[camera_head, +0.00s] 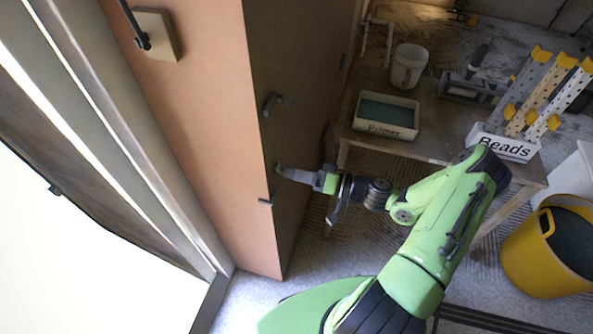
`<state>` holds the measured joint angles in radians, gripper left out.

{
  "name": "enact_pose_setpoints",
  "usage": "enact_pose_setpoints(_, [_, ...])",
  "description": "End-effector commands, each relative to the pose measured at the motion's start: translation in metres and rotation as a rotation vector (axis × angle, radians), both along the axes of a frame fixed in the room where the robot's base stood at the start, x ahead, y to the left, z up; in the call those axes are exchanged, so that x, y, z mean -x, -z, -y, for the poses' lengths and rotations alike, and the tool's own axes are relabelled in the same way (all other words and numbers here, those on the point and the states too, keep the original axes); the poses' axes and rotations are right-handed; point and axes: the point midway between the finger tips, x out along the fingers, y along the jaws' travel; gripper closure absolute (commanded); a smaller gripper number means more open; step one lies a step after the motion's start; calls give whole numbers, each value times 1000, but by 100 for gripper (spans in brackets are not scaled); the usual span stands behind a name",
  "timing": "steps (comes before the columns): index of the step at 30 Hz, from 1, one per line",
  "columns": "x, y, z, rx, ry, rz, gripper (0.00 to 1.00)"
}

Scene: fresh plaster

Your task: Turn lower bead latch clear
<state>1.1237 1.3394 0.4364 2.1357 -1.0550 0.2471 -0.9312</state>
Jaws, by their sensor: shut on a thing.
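A tall cabinet-like panel (240,225) stands left of centre, with an orange face and a darker brown side. My gripper (281,170) is at the edge between them, its jaws shut on a small dark latch that they mostly hide. How far that latch is turned cannot be told. A short dark latch bar (265,201) sticks out at the same edge just below my gripper, apart from it. I cannot tell for certain which fitting is the lower bead latch.
A workbench (435,150) at right holds a tray labelled Primer (385,115), a white bucket (408,66) and a box labelled Beads (503,146) with perforated strips. A yellow bucket (524,255) stands on the floor at right. A dark handle on a plate (155,36) is at upper left.

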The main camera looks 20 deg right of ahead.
Motion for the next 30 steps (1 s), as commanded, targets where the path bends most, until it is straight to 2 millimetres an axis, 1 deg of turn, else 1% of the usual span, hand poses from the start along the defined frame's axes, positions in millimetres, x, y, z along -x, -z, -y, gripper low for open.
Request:
enact_pose_setpoints(6, [0,-1,0,-102,0,-144,100])
enact_pose_setpoints(15, [0,0,0,-195,0,-271,100])
enact_pose_setpoints(30, [0,1,0,-232,1,-321,100])
